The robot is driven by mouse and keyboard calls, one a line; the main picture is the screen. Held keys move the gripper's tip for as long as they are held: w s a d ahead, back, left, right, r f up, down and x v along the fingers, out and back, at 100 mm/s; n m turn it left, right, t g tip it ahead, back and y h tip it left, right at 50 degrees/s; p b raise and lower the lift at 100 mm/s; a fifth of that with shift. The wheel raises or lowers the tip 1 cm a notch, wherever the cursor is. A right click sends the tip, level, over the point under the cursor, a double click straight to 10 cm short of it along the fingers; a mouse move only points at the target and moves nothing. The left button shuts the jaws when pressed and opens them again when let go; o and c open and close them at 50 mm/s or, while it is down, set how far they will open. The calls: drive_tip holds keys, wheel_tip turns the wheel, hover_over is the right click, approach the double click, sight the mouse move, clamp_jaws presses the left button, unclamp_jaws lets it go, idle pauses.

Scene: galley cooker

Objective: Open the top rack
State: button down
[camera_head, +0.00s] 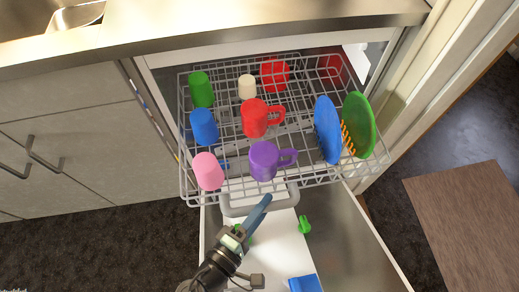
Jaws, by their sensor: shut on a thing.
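The top rack (187,168) is a grey wire basket. It stands out from the dishwasher opening under the counter, over the lowered door, and its rear part is still under the counter. A grey loop handle (284,203) is at its front edge. My gripper (263,203) is at this handle and shut on it, coming from below. The exact contact is partly hidden by the fingers.
The rack holds several cups, including a purple mug (264,161) and pink cup (208,171), and a blue plate (327,130) and green plate (358,124). A green item (304,225) and a blue item (305,284) lie below. Cabinets (75,150) stand left.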

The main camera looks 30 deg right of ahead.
drive_tip(key=s+a+p, duration=0.2)
drive_tip(key=s, duration=0.6)
drive_tip(key=shift+s+a, duration=0.2)
drive_tip(key=shift+a, duration=0.05)
drive_tip(key=c, duration=0.7)
unclamp_jaws()
drive_tip(key=v, duration=1.3)
drive_tip(key=shift+s+p, duration=0.1)
drive_tip(key=shift+p, duration=0.3)
